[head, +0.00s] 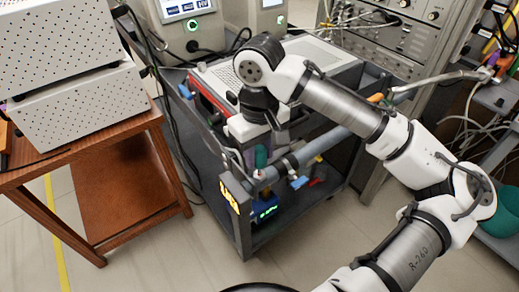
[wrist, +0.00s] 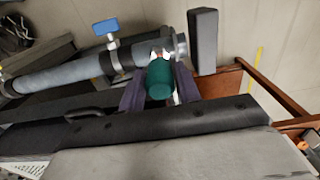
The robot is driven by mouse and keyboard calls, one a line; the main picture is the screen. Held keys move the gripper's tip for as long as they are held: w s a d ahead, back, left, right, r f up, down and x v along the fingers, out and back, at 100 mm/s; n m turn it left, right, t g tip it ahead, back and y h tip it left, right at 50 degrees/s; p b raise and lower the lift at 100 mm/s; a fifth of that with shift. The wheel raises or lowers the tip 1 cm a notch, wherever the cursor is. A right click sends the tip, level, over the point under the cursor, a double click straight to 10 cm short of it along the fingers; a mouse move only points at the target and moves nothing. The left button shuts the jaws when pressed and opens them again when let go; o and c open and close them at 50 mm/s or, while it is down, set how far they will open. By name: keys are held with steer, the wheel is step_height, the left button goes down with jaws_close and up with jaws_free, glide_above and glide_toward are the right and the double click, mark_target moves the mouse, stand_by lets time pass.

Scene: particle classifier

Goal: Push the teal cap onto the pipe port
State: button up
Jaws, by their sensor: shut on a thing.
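The teal cap (head: 261,156) is a small dark green-teal cylinder. In the wrist view the cap (wrist: 160,80) sits between the two dark fingers of my gripper (wrist: 160,88), which is shut on it. In the head view my gripper (head: 260,150) points down over the near end of the grey-blue pipe (head: 318,149). The pipe port (wrist: 158,53) is a pale fitting on the pipe end, right by the cap's far end. The cap hides part of it, so I cannot tell whether they touch.
A blue valve handle (wrist: 105,27) stands out from the pipe. A wooden table (head: 90,165) with white perforated boxes is at left. An upright grey block (wrist: 203,40) stands beside the pipe end.

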mark_target(259, 163)
steer(key=shift+f+b, duration=0.85)
steer(key=shift+f, duration=0.9)
steer(key=o, duration=1.1)
steer(key=shift+c, duration=0.2)
step_height(259, 163, up, 14)
steer(key=shift+f+p, duration=0.1)
steer(key=shift+p, duration=0.4)
steer(key=shift+s, duration=0.1)
